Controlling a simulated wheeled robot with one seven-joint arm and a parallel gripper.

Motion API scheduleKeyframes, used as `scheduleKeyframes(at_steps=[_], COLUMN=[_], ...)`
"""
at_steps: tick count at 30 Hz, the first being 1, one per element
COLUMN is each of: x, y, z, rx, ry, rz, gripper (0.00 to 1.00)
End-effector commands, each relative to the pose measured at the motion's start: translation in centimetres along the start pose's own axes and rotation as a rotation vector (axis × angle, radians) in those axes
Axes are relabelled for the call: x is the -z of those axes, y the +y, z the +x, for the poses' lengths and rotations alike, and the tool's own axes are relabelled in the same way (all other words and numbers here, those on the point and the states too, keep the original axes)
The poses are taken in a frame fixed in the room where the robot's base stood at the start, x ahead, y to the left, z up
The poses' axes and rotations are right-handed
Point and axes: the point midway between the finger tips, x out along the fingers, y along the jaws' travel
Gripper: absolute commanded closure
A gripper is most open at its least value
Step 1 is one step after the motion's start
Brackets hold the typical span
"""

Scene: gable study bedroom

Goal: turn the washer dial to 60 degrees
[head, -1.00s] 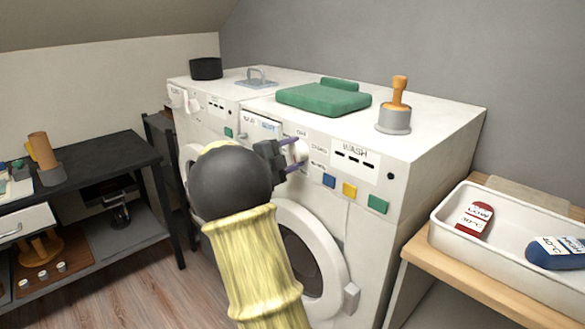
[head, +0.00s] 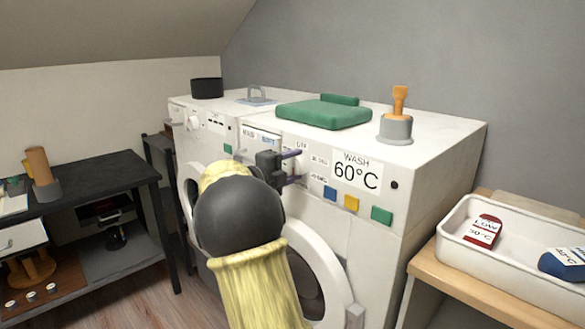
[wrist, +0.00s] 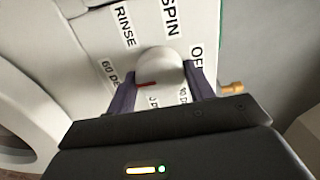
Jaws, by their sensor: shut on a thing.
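The washer (head: 300,123) stands against the grey wall, its front facing me. Its white round dial (wrist: 160,66) sits on the panel, ringed by labels such as RINSE, SPIN and a partly hidden "60 DE". The dial's red mark points toward the "60 DE" label in the wrist view. My gripper (wrist: 162,77) is shut on the dial, one dark finger on each side. In the head view my gripper (head: 293,168) largely hides the dial. The WASH display (head: 356,172) beside it reads 60°C.
Blue (head: 330,193), yellow (head: 351,203) and green (head: 381,215) buttons sit right of my gripper. A folded green cloth (head: 323,113) and an orange-handled stamp (head: 396,122) rest on top. A white tray (head: 450,241) stands at right, a dark bench (head: 95,172) at left.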

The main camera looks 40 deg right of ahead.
Motion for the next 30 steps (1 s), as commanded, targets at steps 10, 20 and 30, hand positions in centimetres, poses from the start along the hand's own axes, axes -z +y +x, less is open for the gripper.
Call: scheduleKeyframes(at_steps=[10, 20, 30], x=[0.0, -0.1, -0.1], y=[0.1, 0.0, 0.0], z=[0.0, -2.0, -8.6], rx=[-0.001, -0.001, -0.001], ry=[0.000, -0.004, -0.005], rz=[-0.002, -0.001, -0.002], gripper=[0.26, 0.26, 0.26])
